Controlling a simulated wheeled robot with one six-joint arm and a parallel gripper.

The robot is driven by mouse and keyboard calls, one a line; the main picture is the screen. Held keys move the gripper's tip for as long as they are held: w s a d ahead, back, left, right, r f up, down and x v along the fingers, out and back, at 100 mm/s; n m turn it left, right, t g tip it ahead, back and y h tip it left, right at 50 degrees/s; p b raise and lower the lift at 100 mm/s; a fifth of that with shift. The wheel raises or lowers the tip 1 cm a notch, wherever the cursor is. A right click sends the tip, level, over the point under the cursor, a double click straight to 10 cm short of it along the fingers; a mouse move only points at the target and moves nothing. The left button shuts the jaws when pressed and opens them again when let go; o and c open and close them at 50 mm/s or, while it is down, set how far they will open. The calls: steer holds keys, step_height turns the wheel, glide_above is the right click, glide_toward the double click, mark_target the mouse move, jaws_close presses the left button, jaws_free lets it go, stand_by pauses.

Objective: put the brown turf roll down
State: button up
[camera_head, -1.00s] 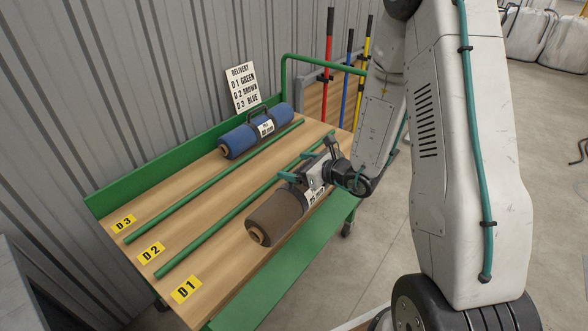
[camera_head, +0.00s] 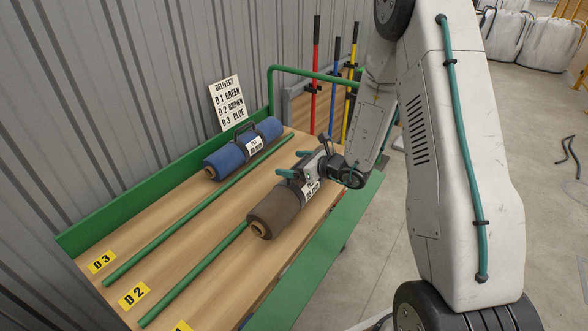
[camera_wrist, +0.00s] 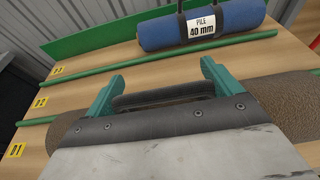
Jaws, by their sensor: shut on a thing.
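The brown turf roll (camera_head: 273,213) hangs from my gripper (camera_head: 296,168), which is shut on its dark carry handle (camera_wrist: 165,92). In the wrist view the teal fingers stand at both ends of the handle, and the brown roll (camera_wrist: 62,130) shows at both sides of my gripper. In the head view the roll lies roughly along the lanes and covers part of the green rail (camera_head: 200,268) between D2 and D1. I cannot tell how high it is above the table. The D2 label (camera_head: 134,295) is at the near end of the middle lane.
A blue roll (camera_head: 238,149) lies in the D3 lane, beyond the other green rail (camera_head: 185,218). The delivery sign (camera_head: 228,103) reads D1 green, D2 brown, D3 blue. The near part of the D2 lane is bare. Long-handled tools (camera_head: 335,85) stand behind the table.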

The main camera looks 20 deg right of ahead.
steer(key=shift+w+a, duration=0.1)
steer(key=shift+w, duration=0.25)
steer(key=shift+w+f, duration=0.15)
steer(key=shift+w, duration=0.05)
steer(key=shift+f, duration=1.55)
steer(key=shift+s+d+f, duration=0.1)
steer(key=shift+d+f, duration=0.05)
steer(key=shift+d, duration=0.05)
